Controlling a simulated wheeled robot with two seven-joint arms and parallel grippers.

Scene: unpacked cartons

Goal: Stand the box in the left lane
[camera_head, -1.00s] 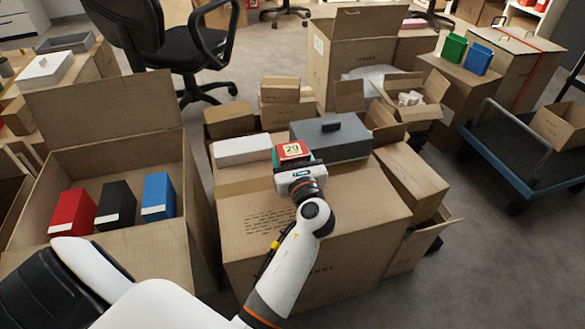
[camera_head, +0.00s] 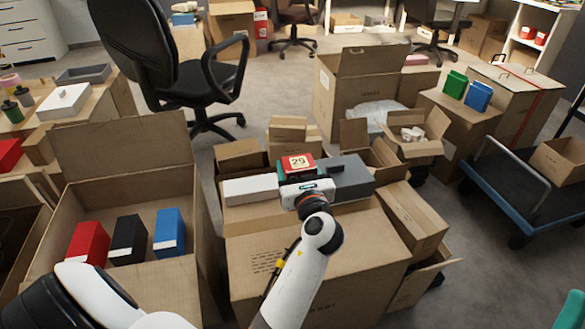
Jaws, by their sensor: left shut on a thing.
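My left gripper (camera_head: 300,181) is shut on a red box (camera_head: 300,163) with a white label reading 29. It holds the box above the large closed carton (camera_head: 330,250), in front of the grey box (camera_head: 351,178) and right of the white box (camera_head: 250,190). The gripper hides the lower part of the held box. An open carton (camera_head: 122,145) at left holds a red box (camera_head: 88,243), a black box (camera_head: 129,240) and a blue box (camera_head: 171,233) side by side. A teal piece (camera_head: 570,312) at the bottom right corner looks like my right gripper's finger; its opening is hidden.
Small cartons (camera_head: 288,129) stand behind the held box. An open carton (camera_head: 418,150) and a flat carton (camera_head: 410,215) are to the right. A blue trolley (camera_head: 520,195) stands farther right. An office chair (camera_head: 160,60) is behind the left carton.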

